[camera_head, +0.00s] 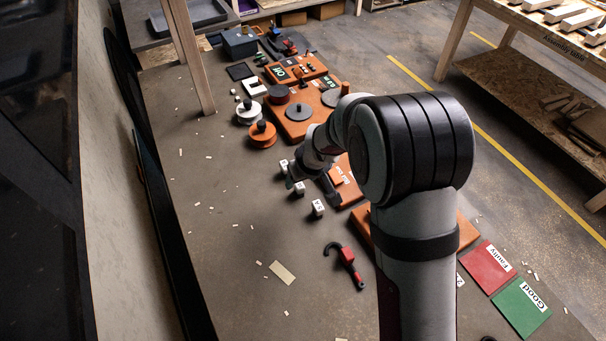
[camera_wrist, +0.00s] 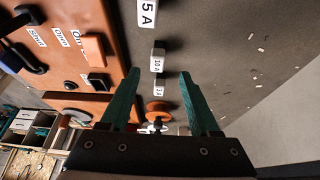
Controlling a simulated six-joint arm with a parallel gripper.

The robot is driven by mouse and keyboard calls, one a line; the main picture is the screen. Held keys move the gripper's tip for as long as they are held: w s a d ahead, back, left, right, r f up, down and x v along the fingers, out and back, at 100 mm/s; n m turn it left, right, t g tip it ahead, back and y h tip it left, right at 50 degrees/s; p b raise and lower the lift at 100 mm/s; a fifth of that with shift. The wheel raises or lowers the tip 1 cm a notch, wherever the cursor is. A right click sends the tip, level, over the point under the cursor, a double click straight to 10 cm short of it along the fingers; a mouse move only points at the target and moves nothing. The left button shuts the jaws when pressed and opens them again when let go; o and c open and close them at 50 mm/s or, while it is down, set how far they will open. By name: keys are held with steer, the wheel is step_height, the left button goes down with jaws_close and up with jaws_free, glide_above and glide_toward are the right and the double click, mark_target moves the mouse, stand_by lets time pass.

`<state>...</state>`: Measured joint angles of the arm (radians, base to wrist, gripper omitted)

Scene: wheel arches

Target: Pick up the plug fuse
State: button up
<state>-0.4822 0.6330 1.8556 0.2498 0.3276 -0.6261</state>
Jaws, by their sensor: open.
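Several small white plug fuses with dark labels stand in a row on the grey bench. In the wrist view the nearest-looking one reads 5 A (camera_wrist: 147,12), the middle one appears to read 10 A (camera_wrist: 157,60), and a smaller one (camera_wrist: 159,88) has a label too small to read surely. In the head view white fuses show at the front (camera_head: 318,207), middle (camera_head: 299,188) and back (camera_head: 284,166). My gripper (camera_head: 311,186) is open and empty above the row. In the wrist view its green fingers (camera_wrist: 160,74) are spread, with the fuses between or beyond them.
An orange panel with switches (camera_wrist: 65,45) lies left of the fuses in the wrist view. Orange and grey discs (camera_head: 262,134) stand behind. A red hook tool (camera_head: 346,263) lies in front. Red Faulty (camera_head: 482,268) and green Good (camera_head: 521,308) mats lie right. The bench's left side is mostly clear.

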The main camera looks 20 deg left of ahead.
mark_target(300, 186)
steer(key=x, duration=0.5)
steer(key=shift+d, duration=0.35)
jaws_close()
